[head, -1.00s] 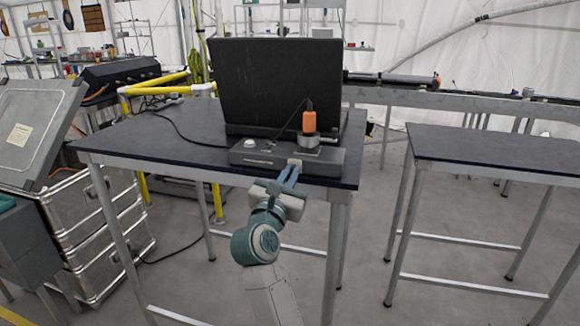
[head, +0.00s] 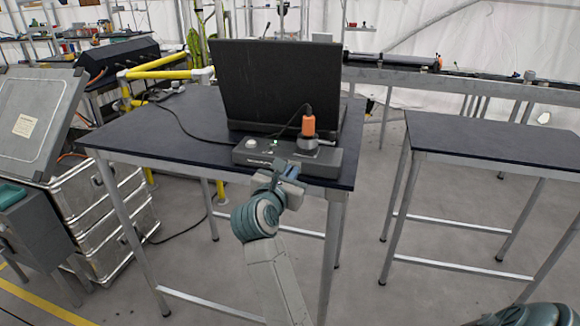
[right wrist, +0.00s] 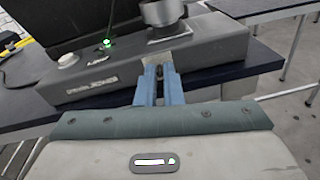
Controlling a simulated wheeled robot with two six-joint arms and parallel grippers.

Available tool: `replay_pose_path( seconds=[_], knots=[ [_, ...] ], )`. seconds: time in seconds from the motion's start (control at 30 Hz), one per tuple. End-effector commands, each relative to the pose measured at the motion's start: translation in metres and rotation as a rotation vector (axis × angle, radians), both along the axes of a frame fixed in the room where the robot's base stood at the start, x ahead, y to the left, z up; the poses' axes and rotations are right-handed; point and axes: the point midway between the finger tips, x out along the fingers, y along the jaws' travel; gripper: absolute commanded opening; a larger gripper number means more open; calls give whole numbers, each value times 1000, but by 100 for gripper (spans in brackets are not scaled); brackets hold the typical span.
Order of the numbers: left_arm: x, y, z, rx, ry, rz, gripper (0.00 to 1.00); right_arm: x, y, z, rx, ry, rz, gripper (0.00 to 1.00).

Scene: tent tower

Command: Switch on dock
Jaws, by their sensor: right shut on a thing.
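The dock (head: 243,156) is a long grey box near the front edge of the dark table, with a white round knob at its left. A small green light (head: 274,142) glows on its top, and it also shows in the right wrist view (right wrist: 106,43). An orange-topped tool with a cable (head: 308,124) stands in a round metal seat on the dock's right part. My right gripper (head: 283,168) is at the dock's front. In the right wrist view its blue fingers (right wrist: 160,78) are closed on a small part at the dock's front edge, seemingly its switch, mostly hidden between the fingertips. My left gripper is out of view.
A large black panel (head: 280,82) stands upright behind the dock. A second dark table (head: 490,142) is bare at the right. Metal cases (head: 115,215) stand at the left, and yellow rails (head: 165,75) are behind the table. A cable runs over the table's left part.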

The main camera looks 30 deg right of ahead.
Motion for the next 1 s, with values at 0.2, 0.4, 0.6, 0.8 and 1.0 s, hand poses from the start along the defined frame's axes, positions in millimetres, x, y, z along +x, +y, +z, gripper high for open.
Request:
replay_pose_path(
  seconds=[0.2,0.4,0.6,0.8,1.0],
  knots=[
    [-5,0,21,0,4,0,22,1,0,6,63,55,1,0],
    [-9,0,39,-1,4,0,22,1,-1,10,133,116,0,0],
    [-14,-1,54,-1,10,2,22,1,-1,11,208,180,0,0],
    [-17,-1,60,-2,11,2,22,2,-2,11,249,215,-1,0],
    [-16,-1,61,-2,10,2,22,2,-2,9,263,227,0,0]
  ],
)
